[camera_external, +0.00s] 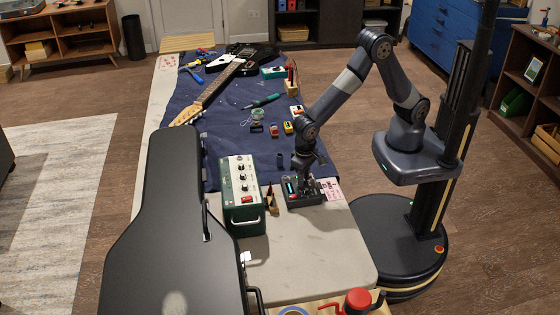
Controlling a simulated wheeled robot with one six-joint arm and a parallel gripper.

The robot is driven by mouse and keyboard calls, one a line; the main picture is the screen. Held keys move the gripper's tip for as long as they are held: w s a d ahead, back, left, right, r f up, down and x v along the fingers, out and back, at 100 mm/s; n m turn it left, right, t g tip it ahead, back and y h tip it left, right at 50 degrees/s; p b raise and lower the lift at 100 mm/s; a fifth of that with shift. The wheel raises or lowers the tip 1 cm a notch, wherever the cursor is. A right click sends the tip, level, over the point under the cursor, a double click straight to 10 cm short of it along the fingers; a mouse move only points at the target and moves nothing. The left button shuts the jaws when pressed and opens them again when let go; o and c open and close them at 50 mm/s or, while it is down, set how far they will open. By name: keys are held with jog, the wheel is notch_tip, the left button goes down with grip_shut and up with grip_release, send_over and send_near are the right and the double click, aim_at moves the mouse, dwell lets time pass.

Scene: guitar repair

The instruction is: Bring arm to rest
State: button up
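My arm reaches from my column at the right down over the workbench. My gripper (304,186) points down at a small dark box or tray (289,204) near the bench's right edge. The fingers are at or just above the box; contact is unclear. They are too small and dark to show whether they are open or shut, or whether anything is between them.
A green amplifier (239,190) stands left of the gripper, with a black guitar case (155,235) beyond it. A blue cloth (222,136) bears an electric guitar (215,85) and several small coloured boxes. The bench's front surface (315,245) is mostly clear.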

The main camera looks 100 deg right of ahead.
dwell(0.3)
notch_tip(320, 180, up, 11)
notch_tip(320, 180, down, 11)
jog(key=shift+f, duration=0.1)
jog(key=shift+n, duration=0.3)
jog(key=n+p, duration=0.1)
jog(key=n, duration=0.1)
jog(key=n+p, duration=0.1)
jog(key=n, duration=0.1)
jog(key=shift+r+n, duration=0.2)
jog(key=shift+n, duration=0.1)
jog(key=shift+r+n, duration=0.3)
notch_tip(320, 180, up, 17)
jog(key=n+p, duration=0.2)
jog(key=p, duration=0.7)
jog(key=shift+n, duration=0.3)
